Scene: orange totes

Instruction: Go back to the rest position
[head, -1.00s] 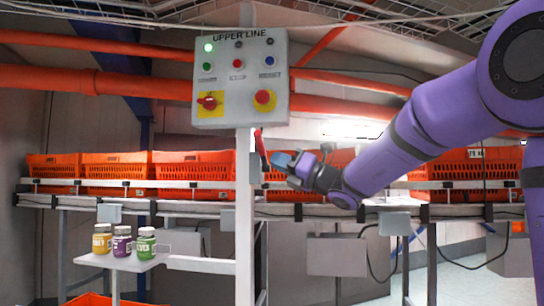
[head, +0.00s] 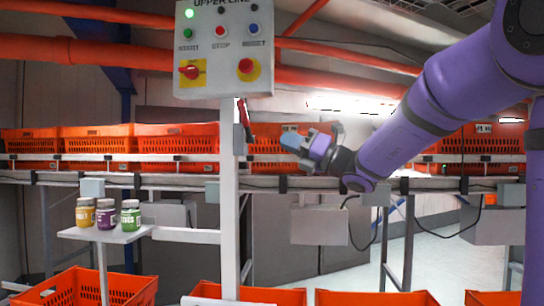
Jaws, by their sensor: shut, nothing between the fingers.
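My gripper (head: 292,141) is at the end of my purple arm, right of the post under the control panel. Its blue fingertips point left and are together, with nothing held. The control panel (head: 223,48) labelled "UPPER LINE" hangs on the white post (head: 229,210). It has a lit green lamp, several coloured buttons, a red rotary switch (head: 191,71) on yellow and a red knob (head: 249,68) on yellow. My gripper is below and to the right of the panel, apart from it.
A small white shelf (head: 118,238) holds three jars (head: 107,215) with yellow, purple and green labels. Orange totes (head: 97,141) line the conveyor behind. More orange totes (head: 88,290) stand low in front. A red handle-like part (head: 245,115) is on the post near my gripper.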

